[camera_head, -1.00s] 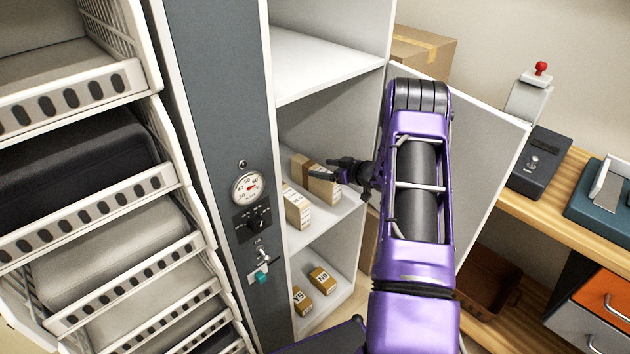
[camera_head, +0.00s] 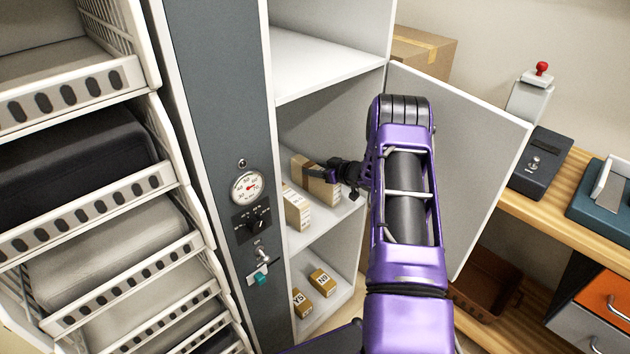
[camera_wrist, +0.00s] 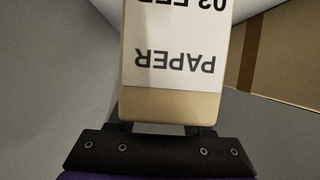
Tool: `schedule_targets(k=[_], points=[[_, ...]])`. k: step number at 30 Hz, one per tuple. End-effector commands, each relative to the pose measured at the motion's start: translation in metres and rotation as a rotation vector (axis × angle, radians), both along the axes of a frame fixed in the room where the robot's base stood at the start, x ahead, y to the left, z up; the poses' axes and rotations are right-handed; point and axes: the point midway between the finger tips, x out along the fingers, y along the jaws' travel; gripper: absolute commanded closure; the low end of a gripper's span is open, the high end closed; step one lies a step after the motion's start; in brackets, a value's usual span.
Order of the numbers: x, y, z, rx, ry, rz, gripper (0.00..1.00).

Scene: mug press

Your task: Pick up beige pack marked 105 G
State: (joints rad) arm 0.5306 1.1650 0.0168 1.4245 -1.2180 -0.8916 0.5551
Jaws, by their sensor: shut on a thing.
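My gripper (camera_head: 322,173) reaches into the middle shelf of the open cabinet and is shut on a beige pack. In the wrist view this pack (camera_wrist: 170,104) fills the space in front of the jaws, its white label reading PAPER upside down. A date line above it is cut off by the frame edge. The pack hides most of the fingers. No 105 G mark is readable.
A white-labelled pack (camera_head: 297,209) stands nearer on the same shelf. Two brown packs sit on the lower shelf, one marked N9 (camera_head: 322,281). The cabinet door (camera_head: 465,150) stands open to the right of the arm. A grey panel with a dial (camera_head: 248,187) borders the left side.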

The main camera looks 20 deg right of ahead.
Motion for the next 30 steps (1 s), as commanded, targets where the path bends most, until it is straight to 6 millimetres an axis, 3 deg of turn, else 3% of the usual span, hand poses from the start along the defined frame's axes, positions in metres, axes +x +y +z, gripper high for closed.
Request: schedule_targets(k=[3, 16, 30], points=[[0.000, 0.000, 0.000, 0.000, 0.000, 0.000, 1.00], [0.000, 0.000, 0.006, -0.001, -0.003, 0.001, 1.00], [0.001, 0.000, 0.088, -0.002, -0.004, 0.000, 1.00]])
